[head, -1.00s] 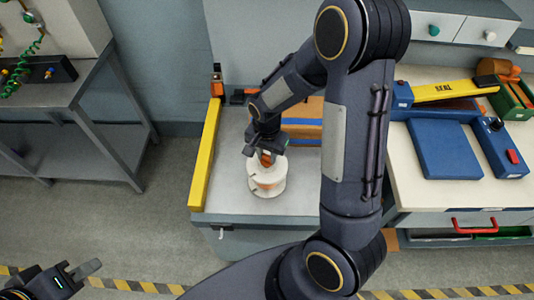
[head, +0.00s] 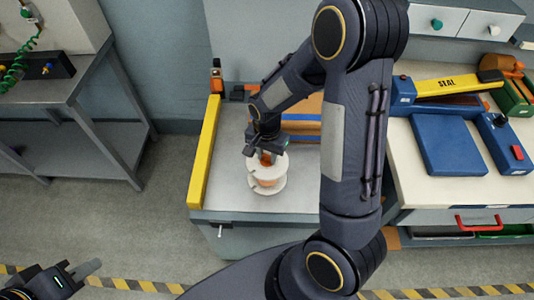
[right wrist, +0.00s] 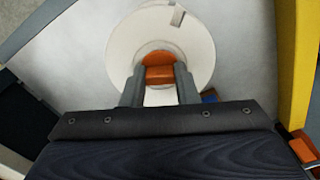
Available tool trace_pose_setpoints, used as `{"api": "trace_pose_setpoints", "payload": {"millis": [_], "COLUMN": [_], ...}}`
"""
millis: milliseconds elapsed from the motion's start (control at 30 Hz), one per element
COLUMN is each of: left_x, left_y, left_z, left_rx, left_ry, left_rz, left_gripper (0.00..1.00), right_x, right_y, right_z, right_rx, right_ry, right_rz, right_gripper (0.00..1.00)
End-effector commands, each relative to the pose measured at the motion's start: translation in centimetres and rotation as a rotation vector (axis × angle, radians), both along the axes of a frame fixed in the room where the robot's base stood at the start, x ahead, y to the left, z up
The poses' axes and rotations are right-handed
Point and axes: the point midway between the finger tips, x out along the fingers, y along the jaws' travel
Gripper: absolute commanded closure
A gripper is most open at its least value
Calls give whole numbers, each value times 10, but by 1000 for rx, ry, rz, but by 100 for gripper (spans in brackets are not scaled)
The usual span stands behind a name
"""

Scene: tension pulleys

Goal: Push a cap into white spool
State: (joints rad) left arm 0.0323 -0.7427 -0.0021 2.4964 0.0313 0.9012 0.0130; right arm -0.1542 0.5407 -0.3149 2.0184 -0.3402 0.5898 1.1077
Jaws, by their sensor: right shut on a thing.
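The white spool (head: 277,166) stands on the grey table, with a band of orange between its two flanges. It also shows in the right wrist view (right wrist: 120,42), where its round flange lies beyond my fingers. My right gripper (head: 265,157) is over the top of the spool, shut on an orange cap (right wrist: 159,75). The cap is at the spool's centre hole in the right wrist view. How deep it sits is hidden by the fingers. My left gripper (head: 86,269) is low at the left, away from the spool; its jaw opening is unclear.
A yellow bar (head: 204,152) edges the table's left side. An orange and blue object (head: 300,128) lies behind the spool. A blue-framed sealer (head: 449,146) stands on the right bench. Bare tabletop lies around the spool.

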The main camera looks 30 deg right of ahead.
Motion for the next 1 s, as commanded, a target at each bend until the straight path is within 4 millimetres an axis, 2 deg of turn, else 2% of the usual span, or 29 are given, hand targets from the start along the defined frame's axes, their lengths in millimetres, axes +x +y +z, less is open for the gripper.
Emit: {"api": "trace_pose_setpoints", "payload": {"millis": [267, 300, 500, 800, 1000], "left_x": [0, 0, 0, 0, 0], "left_y": [0, 0, 0, 0, 0], "left_z": [0, 0, 0, 0, 0], "left_rx": [0, 0, 0, 0, 0], "left_ry": [0, 0, 0, 0, 0], "left_rz": [0, 0, 0, 0, 0], "left_gripper": [70, 70, 70, 70, 70], "right_x": [0, 0, -1, 0, 1], "right_y": [0, 0, 0, 0, 0], "right_z": [-1, -1, -1, 2, 29], "right_rx": [0, 0, 0, 0, 1], "right_ry": [1, 1, 2, 0, -4], "right_rz": [0, 0, 0, 0, 0], "right_gripper": [100, 72, 47, 47, 47]}}
